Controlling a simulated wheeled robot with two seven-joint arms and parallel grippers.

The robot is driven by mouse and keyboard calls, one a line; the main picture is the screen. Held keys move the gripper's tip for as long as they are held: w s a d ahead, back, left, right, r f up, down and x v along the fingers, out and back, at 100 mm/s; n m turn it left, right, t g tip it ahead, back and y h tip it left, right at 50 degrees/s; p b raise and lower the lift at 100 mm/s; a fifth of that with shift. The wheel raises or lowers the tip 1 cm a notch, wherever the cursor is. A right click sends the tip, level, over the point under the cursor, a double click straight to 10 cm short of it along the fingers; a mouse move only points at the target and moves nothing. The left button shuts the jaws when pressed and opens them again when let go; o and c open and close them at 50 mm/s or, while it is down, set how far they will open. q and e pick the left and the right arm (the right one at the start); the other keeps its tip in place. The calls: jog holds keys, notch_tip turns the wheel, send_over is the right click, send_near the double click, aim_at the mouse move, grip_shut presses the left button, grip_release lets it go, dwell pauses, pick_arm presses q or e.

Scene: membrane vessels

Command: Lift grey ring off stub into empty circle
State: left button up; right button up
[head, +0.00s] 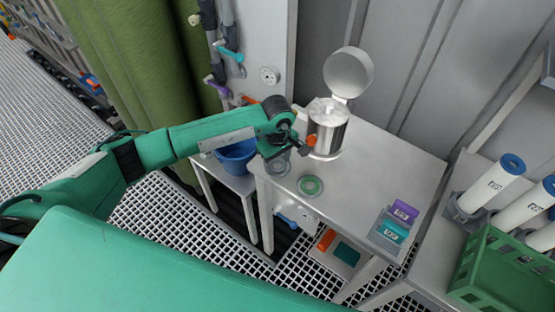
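A silver cylindrical vessel (327,136) stands upright on the grey table, its round lid (349,72) tilted up and open. Something whitish shows at its top; I cannot make out a separate grey ring or the stub there. My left gripper (308,144) has orange tips beside the vessel's left side; whether they touch it, and whether they are open, is unclear. A grey circle (277,166) lies on the table below the gripper, partly behind my wrist. A green ring (311,186) lies flat to its right. My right gripper is not in view.
The grey table (365,170) is clear in its middle. A purple box (404,211) and a teal box (391,232) sit at its front right. White cylinders (494,185) and a green crate (505,268) are at the right. A blue bucket (236,156) is at the left.

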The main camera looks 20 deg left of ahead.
pick_arm(q)
jog(key=o, duration=0.3)
jog(key=shift+o, duration=0.2)
jog(key=shift+r, duration=0.1)
notch_tip(320, 180, up, 14)
jog(key=b, duration=0.3)
jog(key=shift+f+b, duration=0.2)
jog(key=shift+b, duration=0.2)
